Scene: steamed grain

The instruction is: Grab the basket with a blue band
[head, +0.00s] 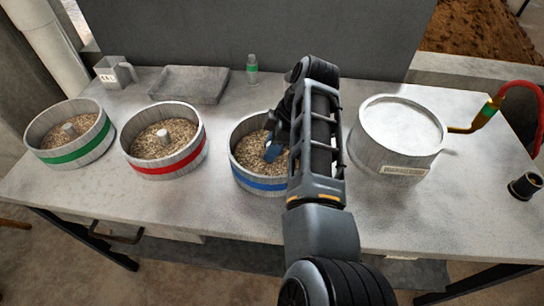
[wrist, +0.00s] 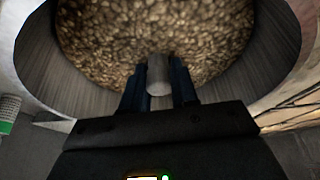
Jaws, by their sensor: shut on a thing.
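The basket with a blue band (head: 259,184) stands on the table right of the red-banded one, filled with grain and partly hidden by my arm. In the wrist view its grey inner wall (wrist: 40,60) curves around the grain. A short grey post (wrist: 158,75) rises from the middle of the grain. My gripper (wrist: 160,85) is inside the basket's rim, with its dark fingers shut on either side of the post. In the head view my gripper (head: 274,150) shows only partly, over the grain.
A red-banded basket (head: 168,168) and a green-banded basket (head: 78,154) with grain stand to the left. A lidless-looking grey steamer pot (head: 385,160) with a brass pipe stands close on the right. A tray (head: 188,85), a jug (head: 113,74) and a green bottle (head: 252,70) are behind.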

